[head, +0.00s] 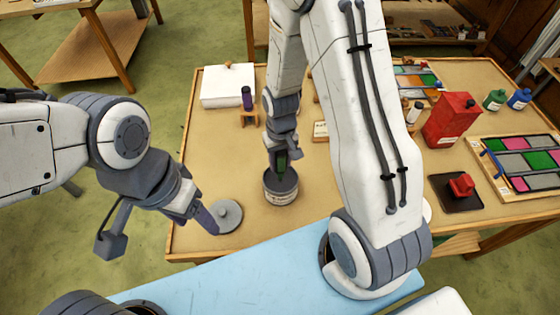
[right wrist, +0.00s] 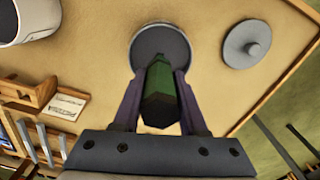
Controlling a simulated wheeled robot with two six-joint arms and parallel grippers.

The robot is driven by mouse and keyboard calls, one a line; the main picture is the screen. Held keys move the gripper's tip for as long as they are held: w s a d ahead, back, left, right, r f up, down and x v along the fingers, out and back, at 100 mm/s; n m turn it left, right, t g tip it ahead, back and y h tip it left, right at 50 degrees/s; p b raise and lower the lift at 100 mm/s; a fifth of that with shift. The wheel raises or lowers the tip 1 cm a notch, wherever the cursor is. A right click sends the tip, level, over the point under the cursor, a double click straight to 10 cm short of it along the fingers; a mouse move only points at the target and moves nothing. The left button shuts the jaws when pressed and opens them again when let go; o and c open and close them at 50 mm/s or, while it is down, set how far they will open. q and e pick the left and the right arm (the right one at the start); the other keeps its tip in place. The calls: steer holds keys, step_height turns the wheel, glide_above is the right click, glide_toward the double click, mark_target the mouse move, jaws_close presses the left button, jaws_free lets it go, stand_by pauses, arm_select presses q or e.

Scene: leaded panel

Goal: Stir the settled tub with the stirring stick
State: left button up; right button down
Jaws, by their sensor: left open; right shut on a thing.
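The tub (head: 281,192) stands upright on the table, uncovered, with dark grey content; in the right wrist view its opening (right wrist: 152,34) lies just beyond my fingers. My right gripper (head: 281,164) is directly above the tub, shut on the green handle of the stirring stick (right wrist: 158,98). The stick points down into the tub; its lower end is hidden. A round grey lid with a knob (head: 228,216) lies flat on the table left of the tub. My left gripper (head: 207,222) is open at the lid's left edge; I cannot tell whether it touches the lid.
A red can (head: 450,120), green and blue bottles, and colored glass panels (head: 520,165) occupy the right side.

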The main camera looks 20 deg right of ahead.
steer(key=shift+r+p, duration=3.15)
steer(key=shift+r, duration=0.55)
